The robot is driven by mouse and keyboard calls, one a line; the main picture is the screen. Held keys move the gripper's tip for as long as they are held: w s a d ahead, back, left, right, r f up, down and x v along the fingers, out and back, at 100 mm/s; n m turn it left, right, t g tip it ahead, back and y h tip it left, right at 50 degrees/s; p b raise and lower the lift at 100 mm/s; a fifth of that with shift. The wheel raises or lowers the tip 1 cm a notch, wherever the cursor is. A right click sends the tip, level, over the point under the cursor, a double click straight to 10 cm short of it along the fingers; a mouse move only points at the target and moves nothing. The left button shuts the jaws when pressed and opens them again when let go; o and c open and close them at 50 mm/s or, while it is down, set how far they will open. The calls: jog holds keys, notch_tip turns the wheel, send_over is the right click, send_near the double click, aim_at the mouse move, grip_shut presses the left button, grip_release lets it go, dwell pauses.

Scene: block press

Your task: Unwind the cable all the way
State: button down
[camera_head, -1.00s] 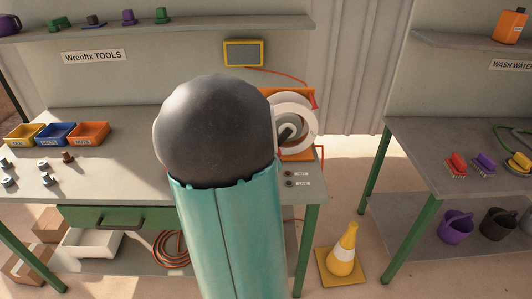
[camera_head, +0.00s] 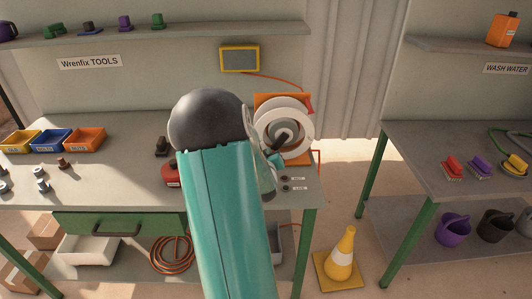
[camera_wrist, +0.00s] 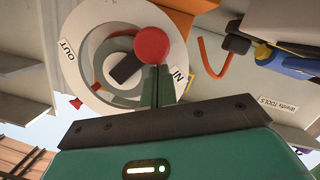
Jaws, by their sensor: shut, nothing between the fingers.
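The reel, a white disc (camera_head: 301,119) on an orange stand (camera_head: 266,99), is at the right end of the left bench. In the wrist view the reel (camera_wrist: 101,31) fills the upper middle, labelled OUT and IN. Its dark crank arm (camera_wrist: 126,68) ends near a round red knob (camera_wrist: 152,45). My gripper (camera_wrist: 154,72) is shut with nothing between its fingers; its tips are right at the knob, which overlaps them in view. Whether they touch cannot be told. In the head view my arm hides part of the reel. An orange cable (camera_head: 280,80) runs from a yellow-framed box (camera_head: 240,58) toward the reel.
A red object (camera_head: 171,176) and a dark one (camera_head: 162,147) stand on the bench left of the reel. Coloured bins (camera_head: 85,139) are farther left. A coiled orange cable (camera_head: 171,254) lies below the bench, and a yellow cone (camera_head: 342,255) stands in the gap between benches.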

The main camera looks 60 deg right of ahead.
jog(key=shift+s+f+n, duration=0.1)
jog(key=shift+f+n, duration=0.35)
jog(key=shift+n, duration=0.05)
jog(key=shift+s+d+f, duration=0.25)
jog(key=shift+s+f, duration=0.05)
jog(key=shift+f, duration=0.1)
jog(key=shift+r, duration=0.1)
